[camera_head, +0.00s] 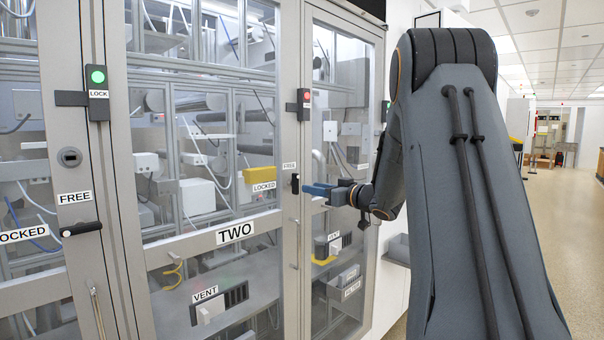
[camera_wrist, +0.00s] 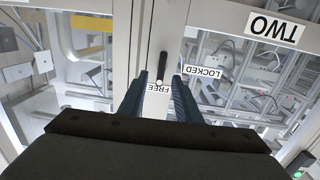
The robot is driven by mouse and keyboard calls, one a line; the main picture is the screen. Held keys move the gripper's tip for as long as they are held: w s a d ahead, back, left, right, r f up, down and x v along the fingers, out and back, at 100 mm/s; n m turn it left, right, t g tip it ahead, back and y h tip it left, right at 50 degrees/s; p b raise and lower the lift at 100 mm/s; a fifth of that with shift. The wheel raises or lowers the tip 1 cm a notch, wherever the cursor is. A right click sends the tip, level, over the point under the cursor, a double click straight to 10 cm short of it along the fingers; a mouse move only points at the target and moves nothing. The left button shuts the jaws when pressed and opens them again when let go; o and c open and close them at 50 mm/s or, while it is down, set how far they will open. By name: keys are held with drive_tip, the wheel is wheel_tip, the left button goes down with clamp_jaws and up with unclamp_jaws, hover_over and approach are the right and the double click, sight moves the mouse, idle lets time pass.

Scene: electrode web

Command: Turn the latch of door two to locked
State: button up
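Door two's latch (camera_head: 295,183) is a short black handle on the grey door frame, standing upright just below the FREE label (camera_head: 289,165). The LOCKED label (camera_head: 263,187) is to its left. The TWO sign (camera_head: 235,232) is lower on the same door. My gripper (camera_head: 312,189) points at the latch from the right, with blue fingers. In the wrist view, where the labels are upside down, the open fingers (camera_wrist: 159,76) lie on either side of the black latch (camera_wrist: 162,68), with gaps visible. I cannot tell how far the tips reach along it.
A red-lit switch box (camera_head: 305,98) is on the frame above the latch. A green-lit LOCK box (camera_head: 97,88) and another black latch (camera_head: 81,229) are on the left door. A slim vertical handle (camera_head: 296,245) is below door two's latch. Open floor lies right.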

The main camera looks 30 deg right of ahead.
sight(298, 181)
drive_tip(key=shift+n+y, duration=0.3)
drive_tip(key=shift+y, duration=0.2)
drive_tip(key=p+x, duration=0.1)
drive_tip(key=x, duration=0.1)
drive_tip(key=p+x, duration=0.1)
drive_tip(key=x, duration=0.1)
drive_tip(key=r+p+x, duration=0.1)
drive_tip(key=x, duration=0.2)
drive_tip(key=shift+r, duration=0.1)
drive_tip(key=shift+d, duration=0.1)
drive_tip(key=shift+c, duration=0.3)
clamp_jaws()
